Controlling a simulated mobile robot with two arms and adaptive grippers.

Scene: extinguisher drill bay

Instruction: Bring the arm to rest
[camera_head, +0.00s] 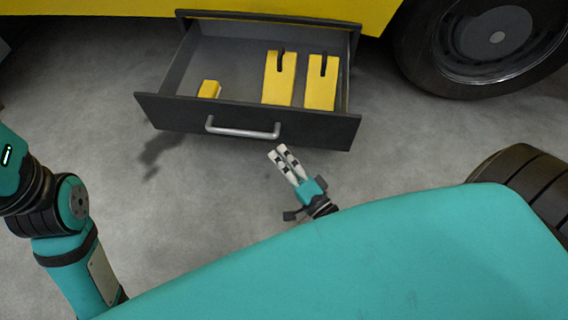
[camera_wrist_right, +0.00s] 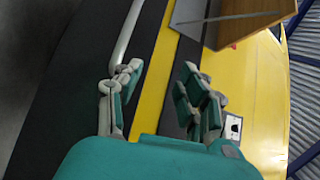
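My right gripper (camera_head: 278,152) is in front of the open drawer, just below its metal handle (camera_head: 243,131) in the head view. Its two fingers are apart with nothing between them, as the right wrist view shows too (camera_wrist_right: 158,95). It does not appear to hold the handle, which runs past the left finger in the wrist view (camera_wrist_right: 127,40). My left arm comes in at the left edge of the head view, but its gripper is not visible.
The dark drawer (camera_head: 180,115) is pulled out from the yellow vehicle (camera_head: 120,6). It holds two larger yellow blocks (camera_head: 279,80) (camera_head: 321,85) and a smaller yellow piece (camera_head: 209,89). A black wheel (camera_head: 420,50) stands at right. Grey floor (camera_head: 190,220) is clear at left of the gripper.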

